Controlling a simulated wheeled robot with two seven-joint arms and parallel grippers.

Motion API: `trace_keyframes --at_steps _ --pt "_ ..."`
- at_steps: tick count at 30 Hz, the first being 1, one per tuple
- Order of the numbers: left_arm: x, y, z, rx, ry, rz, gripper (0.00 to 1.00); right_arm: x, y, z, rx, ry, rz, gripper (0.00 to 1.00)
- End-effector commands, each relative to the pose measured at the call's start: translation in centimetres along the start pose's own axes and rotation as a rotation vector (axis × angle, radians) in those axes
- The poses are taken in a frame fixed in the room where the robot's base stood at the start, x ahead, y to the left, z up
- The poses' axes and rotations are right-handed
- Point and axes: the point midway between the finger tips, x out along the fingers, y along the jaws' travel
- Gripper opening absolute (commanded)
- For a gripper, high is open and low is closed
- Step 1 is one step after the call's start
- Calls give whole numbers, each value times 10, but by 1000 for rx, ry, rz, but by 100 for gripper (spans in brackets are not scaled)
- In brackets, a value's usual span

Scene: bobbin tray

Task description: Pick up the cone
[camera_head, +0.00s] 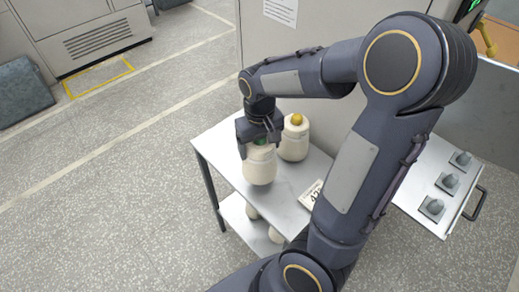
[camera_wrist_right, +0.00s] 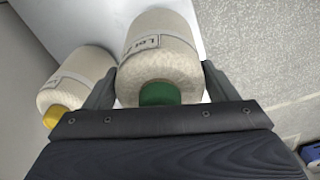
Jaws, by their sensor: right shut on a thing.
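A cream yarn cone with a green top (camera_head: 259,166) is at my right gripper (camera_head: 259,139) above the small metal table (camera_head: 290,188). In the right wrist view, this cone (camera_wrist_right: 160,55) sits between the two fingers of the right gripper (camera_wrist_right: 160,88), its green tip (camera_wrist_right: 160,94) toward the palm. The right gripper is shut on it. I cannot tell whether its base touches the table top. A second cream cone with a yellow top (camera_head: 294,140) stands just behind and right of it, and also shows in the right wrist view (camera_wrist_right: 80,78). My left gripper is not in view.
A label card (camera_head: 312,194) lies on the table top. More pale cones (camera_head: 276,235) show on the lower shelf. A pull-out tray (camera_head: 425,213) with several grey pegs is at the right. Open floor (camera_head: 110,190) lies to the left.

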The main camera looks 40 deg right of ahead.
Motion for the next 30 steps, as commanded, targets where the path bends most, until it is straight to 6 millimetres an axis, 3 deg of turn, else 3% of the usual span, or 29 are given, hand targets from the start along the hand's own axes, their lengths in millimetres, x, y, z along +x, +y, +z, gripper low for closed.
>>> trace_keyframes --at_steps 7,18,30 --pt "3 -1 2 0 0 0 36 -50 -16 38 -4 9 -3 29" --pt "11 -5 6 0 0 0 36 -77 -41 101 -1 5 0 29" --pt "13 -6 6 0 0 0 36 -87 -49 120 1 1 0 29"
